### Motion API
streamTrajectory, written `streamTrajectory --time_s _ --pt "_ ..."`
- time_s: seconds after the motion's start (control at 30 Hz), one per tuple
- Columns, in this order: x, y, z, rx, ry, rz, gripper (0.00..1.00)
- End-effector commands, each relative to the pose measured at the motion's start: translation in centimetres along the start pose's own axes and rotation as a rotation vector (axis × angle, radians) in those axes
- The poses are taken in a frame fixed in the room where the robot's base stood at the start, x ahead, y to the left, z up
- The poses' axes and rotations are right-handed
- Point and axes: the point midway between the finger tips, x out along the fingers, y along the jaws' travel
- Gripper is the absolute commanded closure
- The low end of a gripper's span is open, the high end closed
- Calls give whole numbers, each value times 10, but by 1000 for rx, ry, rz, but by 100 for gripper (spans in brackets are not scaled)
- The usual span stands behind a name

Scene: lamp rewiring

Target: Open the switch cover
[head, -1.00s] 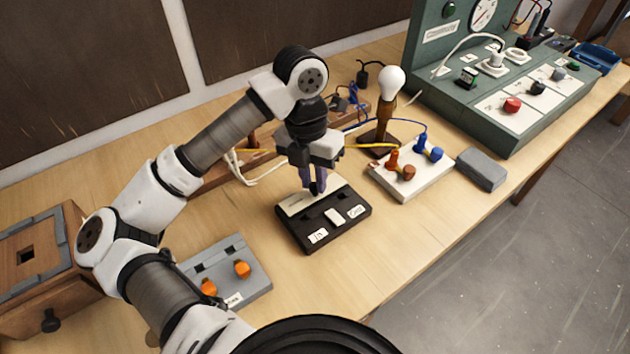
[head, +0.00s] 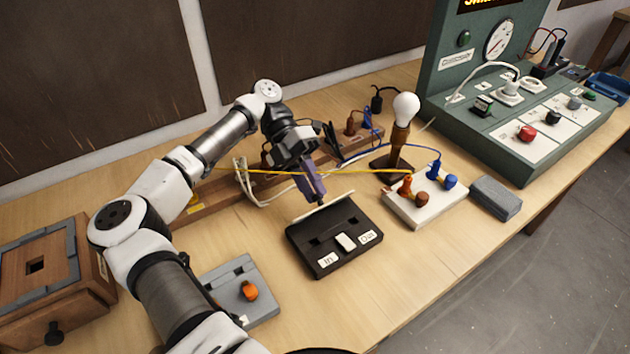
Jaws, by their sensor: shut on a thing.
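The switch box (head: 338,238) is a black case on the table with white labels reading "In" and "Out" and a pale block between them. Its cream cover (head: 318,213) stands tilted up along the back edge and shows as a thin strip. Dark recesses of the box lie open in front of it. My gripper (head: 318,199) points down at the back of the box, its purple-grey fingers shut on the cover near its middle. The exact contact at the fingertips is small and partly hidden.
A white terminal block (head: 420,208) with orange and blue knobs stands to the right, beside a grey block (head: 496,198). The lamp (head: 400,135) is behind. A yellow wire (head: 355,172) passes close to my gripper. A grey block with an orange knob (head: 249,290) is front left.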

Motion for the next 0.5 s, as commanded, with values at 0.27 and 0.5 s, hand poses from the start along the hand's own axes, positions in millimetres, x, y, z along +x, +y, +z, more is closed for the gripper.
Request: streamTrajectory --time_s 0.27,0.5 --pt "-6 4 2 -4 71 -144 100" --pt "-6 9 5 0 102 -209 100"
